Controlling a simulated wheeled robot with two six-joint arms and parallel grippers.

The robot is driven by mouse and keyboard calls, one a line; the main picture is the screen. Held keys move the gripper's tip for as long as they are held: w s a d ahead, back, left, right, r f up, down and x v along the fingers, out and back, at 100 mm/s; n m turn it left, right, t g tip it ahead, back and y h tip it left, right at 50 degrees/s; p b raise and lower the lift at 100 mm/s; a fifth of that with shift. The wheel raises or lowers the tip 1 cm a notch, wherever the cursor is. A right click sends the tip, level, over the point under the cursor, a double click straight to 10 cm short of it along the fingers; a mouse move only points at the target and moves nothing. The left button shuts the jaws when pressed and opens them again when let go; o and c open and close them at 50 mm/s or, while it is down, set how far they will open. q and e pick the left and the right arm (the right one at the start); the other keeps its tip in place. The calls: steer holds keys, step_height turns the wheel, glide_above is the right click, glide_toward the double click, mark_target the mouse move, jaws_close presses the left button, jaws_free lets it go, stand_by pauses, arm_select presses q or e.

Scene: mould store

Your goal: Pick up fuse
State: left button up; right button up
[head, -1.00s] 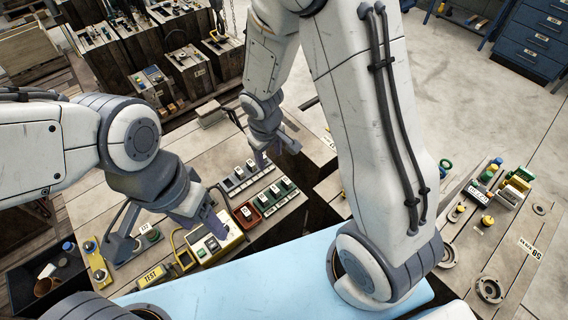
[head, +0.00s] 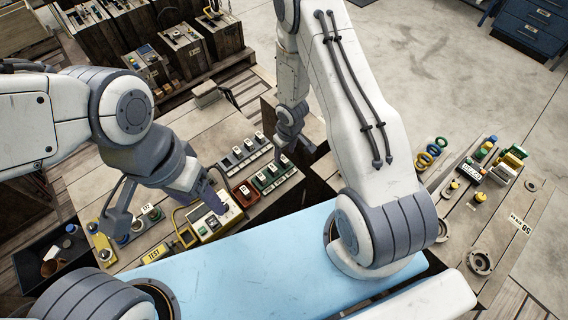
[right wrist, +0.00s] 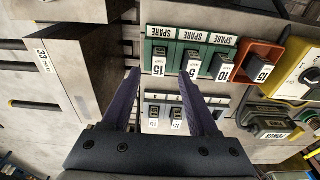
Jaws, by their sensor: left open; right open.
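Three green-based fuses marked SPARE stand in a row in the right wrist view: a 15 (right wrist: 159,58), a 5 (right wrist: 191,62) and a 10 (right wrist: 222,66). The green row (head: 274,174) also shows in the head view. Grey-based fuses (right wrist: 176,115) form a second row, partly hidden by my fingers. A fuse marked 15 sits in a red holder (right wrist: 258,62). My right gripper (right wrist: 160,74) is open and empty; its tips flank the 15 and 5 in the picture, height unclear. In the head view, my left gripper (head: 167,217) is open beside the yellow tester (head: 212,221).
A yellow TEST block (head: 156,253) and a black bin (head: 52,257) lie at the bench's front left. A dark gap separates this bench from the right-hand one, which holds rings (head: 430,152) and yellow parts (head: 480,197). A grey box (right wrist: 70,60) stands left in the wrist view.

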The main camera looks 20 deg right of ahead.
mark_target(284, 159)
steer(key=f, duration=0.4)
steer(key=shift+w, duration=0.25)
jaws_close()
steer(key=shift+r, duration=0.2)
